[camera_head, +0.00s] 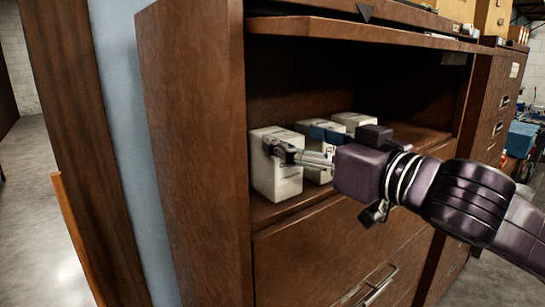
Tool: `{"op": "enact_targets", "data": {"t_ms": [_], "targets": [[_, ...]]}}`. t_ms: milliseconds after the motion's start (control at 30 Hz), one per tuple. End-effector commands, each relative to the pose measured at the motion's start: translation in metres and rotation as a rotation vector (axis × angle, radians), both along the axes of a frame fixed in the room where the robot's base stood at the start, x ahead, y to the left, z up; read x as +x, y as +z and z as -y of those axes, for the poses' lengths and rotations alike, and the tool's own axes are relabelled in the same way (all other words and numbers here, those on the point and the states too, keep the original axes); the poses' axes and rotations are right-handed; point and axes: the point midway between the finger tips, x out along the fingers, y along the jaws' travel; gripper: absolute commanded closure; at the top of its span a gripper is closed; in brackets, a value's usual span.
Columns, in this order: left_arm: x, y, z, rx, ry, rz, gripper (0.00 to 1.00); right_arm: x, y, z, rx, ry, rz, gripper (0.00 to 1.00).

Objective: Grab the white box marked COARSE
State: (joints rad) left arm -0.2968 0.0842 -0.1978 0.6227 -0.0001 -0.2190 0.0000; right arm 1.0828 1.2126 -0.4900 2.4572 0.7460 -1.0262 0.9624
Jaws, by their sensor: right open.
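A white box (277,180) stands upright at the left end of the open cabinet shelf. More white boxes stand to its right, one partly hidden behind my gripper and one farther back (352,121). Dark print shows on the boxes, but it is too small to read, so I cannot tell which is marked COARSE. My right gripper (300,147) reaches in from the right and is open. One of its fingers overlaps the front of the leftmost box; I cannot tell whether it touches. My left gripper is out of view.
The brown cabinet's side wall (190,130) is left of the boxes, and an upper ledge (350,33) overhangs them. Drawers with a metal handle (378,285) are below the shelf (300,205). The shelf looks bare right of the boxes.

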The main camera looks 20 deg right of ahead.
Motion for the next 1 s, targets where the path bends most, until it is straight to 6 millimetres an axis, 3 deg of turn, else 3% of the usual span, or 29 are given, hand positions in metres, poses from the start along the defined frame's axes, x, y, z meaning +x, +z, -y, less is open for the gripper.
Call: {"op": "enact_targets", "data": {"t_ms": [100,267,400,667,1000], "targets": [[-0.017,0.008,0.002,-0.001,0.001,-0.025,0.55,0.009,0.002,-0.007,0.001,0.003,-0.003,0.32],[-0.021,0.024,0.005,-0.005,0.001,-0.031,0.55,0.029,0.001,-0.02,0.002,0.003,-0.004,0.32],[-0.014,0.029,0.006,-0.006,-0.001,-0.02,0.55,0.044,-0.001,-0.023,0.001,0.001,-0.003,0.32],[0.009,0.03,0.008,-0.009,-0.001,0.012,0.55,0.048,-0.003,-0.024,0.0,0.0,-0.001,0.32],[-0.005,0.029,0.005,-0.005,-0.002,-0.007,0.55,0.047,-0.003,-0.024,0.0,0.0,-0.001,0.67]]}}
